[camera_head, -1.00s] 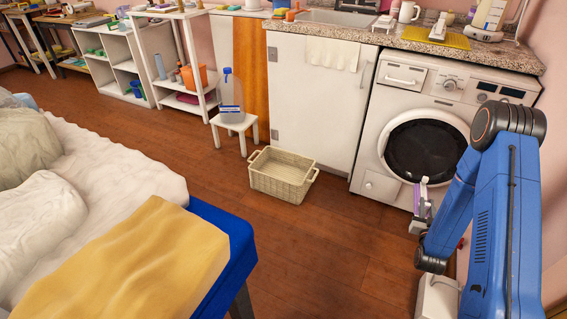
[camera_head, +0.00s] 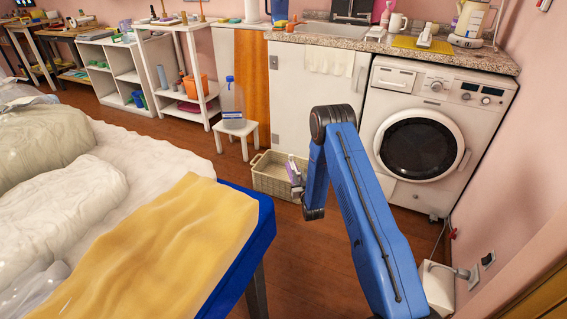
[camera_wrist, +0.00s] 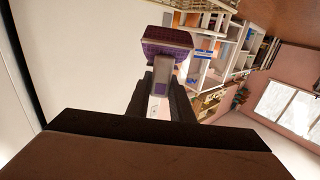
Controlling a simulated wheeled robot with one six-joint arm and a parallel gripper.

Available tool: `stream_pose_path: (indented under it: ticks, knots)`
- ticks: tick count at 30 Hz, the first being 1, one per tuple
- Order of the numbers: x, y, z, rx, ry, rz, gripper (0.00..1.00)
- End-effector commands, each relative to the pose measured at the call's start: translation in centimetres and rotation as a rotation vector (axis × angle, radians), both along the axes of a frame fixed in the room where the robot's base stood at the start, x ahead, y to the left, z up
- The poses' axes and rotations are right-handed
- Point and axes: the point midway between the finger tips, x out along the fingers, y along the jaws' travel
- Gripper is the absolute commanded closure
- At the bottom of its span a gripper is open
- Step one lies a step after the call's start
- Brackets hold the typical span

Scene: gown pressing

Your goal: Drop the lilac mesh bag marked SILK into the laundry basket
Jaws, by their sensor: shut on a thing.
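My gripper (camera_head: 295,178) is shut on the lilac mesh bag (camera_head: 292,167), which shows as a small lilac shape at the fingertips. In the wrist view the bag (camera_wrist: 167,37) looks purple and sits at the end of my gripper (camera_wrist: 160,88); no SILK marking is readable. The laundry basket (camera_head: 267,184) is a pale woven one on the floor in front of the white cabinet. The bag and gripper overlap the basket's right part in the head view and hide some of it. I cannot tell the height between bag and basket.
A small white stool (camera_head: 236,130) with a bottle stands behind the basket. The washing machine (camera_head: 420,145) is to the right, its door shut. A bed with a yellow blanket (camera_head: 160,250) fills the left front. Wooden floor (camera_head: 295,250) is clear between bed and arm.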

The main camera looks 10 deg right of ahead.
Motion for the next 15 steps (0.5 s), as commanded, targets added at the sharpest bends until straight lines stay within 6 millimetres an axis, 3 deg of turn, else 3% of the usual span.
stream_pose_path:
  ticks: [3, 9, 15]
  knots:
    - [5.5, 0.4, -1.9, -0.001, -0.004, 0.010, 1.00]
    - [13.2, 1.1, -4.2, -0.004, -0.003, 0.026, 1.00]
    - [17.7, 1.5, -5.1, -0.009, -0.003, 0.035, 1.00]
